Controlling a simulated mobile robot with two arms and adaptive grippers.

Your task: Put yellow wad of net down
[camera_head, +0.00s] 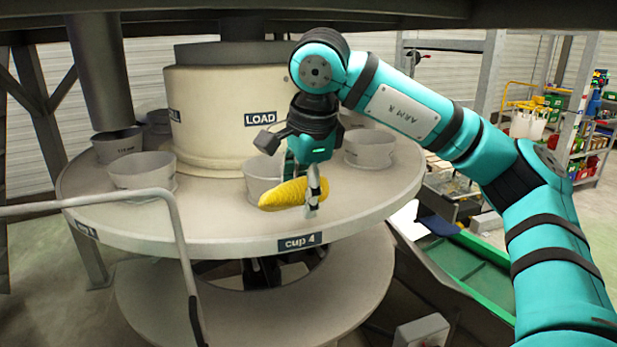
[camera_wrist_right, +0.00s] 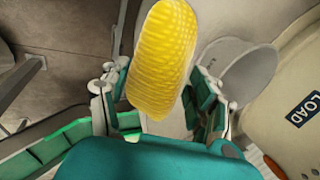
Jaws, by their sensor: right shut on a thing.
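The yellow wad of net (camera_head: 290,194) is a ribbed, elongated bundle. In the head view it is in my right gripper (camera_head: 303,200), above the front of the round table (camera_head: 215,218) near the "cup 4" label. In the right wrist view the wad (camera_wrist_right: 162,60) lies between the two fingers of my right gripper (camera_wrist_right: 163,100). The gripper is shut on it. A grey cup (camera_head: 260,178) stands just behind the wad and is partly hidden by it and the gripper. My left gripper is not in view.
More grey cups (camera_head: 143,173) stand around the table, including one at right (camera_head: 369,150). A cream drum marked LOAD (camera_head: 215,115) rises in the centre. A grey rail (camera_head: 170,200) crosses at left. A green-edged chute (camera_head: 465,270) lies low at right.

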